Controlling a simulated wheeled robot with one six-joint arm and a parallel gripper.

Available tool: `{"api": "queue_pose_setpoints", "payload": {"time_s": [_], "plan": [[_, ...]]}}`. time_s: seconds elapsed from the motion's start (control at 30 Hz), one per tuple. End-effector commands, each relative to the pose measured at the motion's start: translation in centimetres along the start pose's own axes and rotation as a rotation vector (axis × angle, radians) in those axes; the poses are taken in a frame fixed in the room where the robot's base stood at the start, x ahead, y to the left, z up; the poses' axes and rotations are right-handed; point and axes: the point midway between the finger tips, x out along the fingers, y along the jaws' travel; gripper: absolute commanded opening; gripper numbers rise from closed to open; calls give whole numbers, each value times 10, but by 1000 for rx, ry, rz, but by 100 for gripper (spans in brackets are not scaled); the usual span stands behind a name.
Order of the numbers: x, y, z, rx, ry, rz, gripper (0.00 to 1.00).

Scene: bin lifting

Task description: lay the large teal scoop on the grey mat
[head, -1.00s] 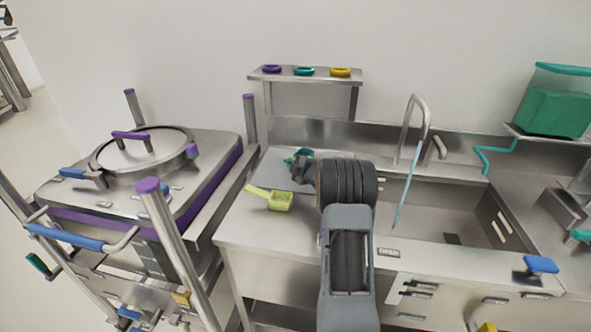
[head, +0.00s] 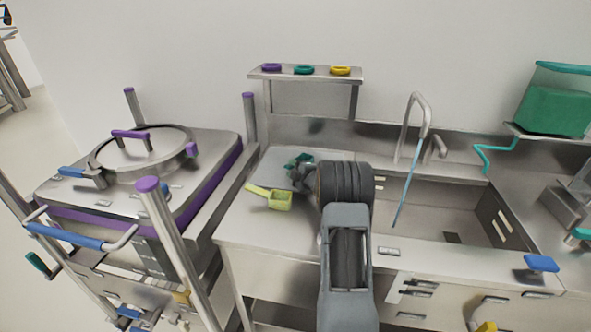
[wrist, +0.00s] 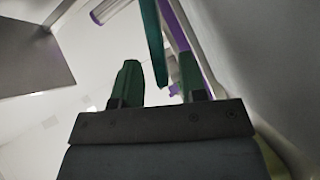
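The large teal scoop (head: 303,157) shows as a small teal-green shape at the back of the left counter, partly hidden by my gripper (head: 297,172). In the wrist view a long teal strip (wrist: 152,40), seemingly its handle, runs between the two green fingers of my gripper (wrist: 159,80). The fingers stand apart, with a gap visible on each side of the strip. The grey mat (head: 267,172) appears as a faint grey area on the counter around the scoop. I cannot tell whether the scoop touches the mat.
A yellow-green scoop (head: 280,200) lies just in front of my gripper. A sink (head: 450,205) with a tap and a blue stick is on the right. A shelf (head: 290,78) with colored rings stands behind. A lidded vessel (head: 150,150) is on the left.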

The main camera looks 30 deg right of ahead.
Motion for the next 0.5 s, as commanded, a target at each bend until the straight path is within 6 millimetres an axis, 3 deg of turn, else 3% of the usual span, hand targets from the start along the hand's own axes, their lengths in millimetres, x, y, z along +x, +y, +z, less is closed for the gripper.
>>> {"api": "queue_pose_setpoints", "payload": {"time_s": [0.23,0.5], "plan": [[-1,6,-2,0,0,0,39],[-49,2,0,0,-2,2,39]]}}
